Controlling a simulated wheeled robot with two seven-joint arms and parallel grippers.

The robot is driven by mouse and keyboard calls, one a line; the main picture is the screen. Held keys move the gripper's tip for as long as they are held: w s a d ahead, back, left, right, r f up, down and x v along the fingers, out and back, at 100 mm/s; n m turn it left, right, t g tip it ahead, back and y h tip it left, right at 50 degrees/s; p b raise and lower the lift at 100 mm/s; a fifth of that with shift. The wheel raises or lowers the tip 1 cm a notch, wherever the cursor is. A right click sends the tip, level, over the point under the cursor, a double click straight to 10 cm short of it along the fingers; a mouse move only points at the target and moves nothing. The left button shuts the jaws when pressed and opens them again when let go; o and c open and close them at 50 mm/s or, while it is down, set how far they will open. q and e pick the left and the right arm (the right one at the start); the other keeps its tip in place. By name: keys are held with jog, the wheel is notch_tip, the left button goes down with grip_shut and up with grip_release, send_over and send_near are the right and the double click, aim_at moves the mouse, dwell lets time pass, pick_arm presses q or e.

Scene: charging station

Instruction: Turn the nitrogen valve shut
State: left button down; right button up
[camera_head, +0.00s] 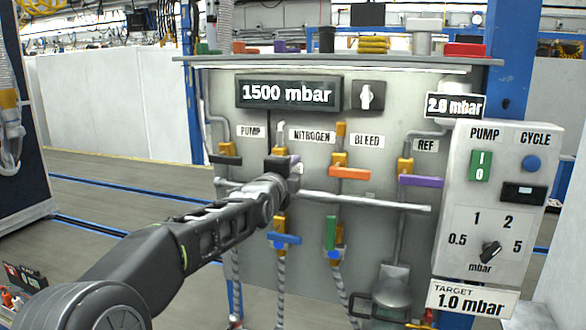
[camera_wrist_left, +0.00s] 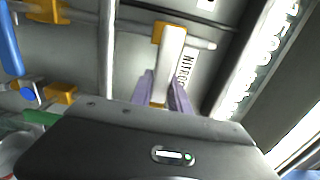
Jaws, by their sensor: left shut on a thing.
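The nitrogen valve sits under the NITROGEN label (camera_head: 312,136) on the grey panel. In the head view its yellow body (camera_head: 280,151) is mostly hidden by my left gripper (camera_head: 282,164). In the left wrist view a pale handle (camera_wrist_left: 172,48) runs from the valve's yellow part down between the purple fingers of my left gripper (camera_wrist_left: 163,88). The gripper is shut on this handle. The handle's exact angle cannot be told in the head view. My right gripper is in neither view.
A black handle (camera_head: 224,160) is left of the nitrogen valve, with an orange bleed handle (camera_head: 350,173) and purple REF handle (camera_head: 420,181) to the right. A blue handle (camera_head: 285,239) hangs below. The display (camera_head: 288,93) reads 1500 mbar. A control box (camera_head: 500,205) stands right.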

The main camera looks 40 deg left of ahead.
pick_arm(q)
jog(key=shift+f, duration=0.1)
jog(key=c, duration=1.2)
grip_release()
jog(key=shift+c, duration=0.2)
jog(key=shift+s, duration=0.1)
jog(key=b+v, duration=0.2)
jog(key=v, duration=0.5)
jog(key=shift+s+d, duration=0.2)
jog(key=shift+s, duration=0.1)
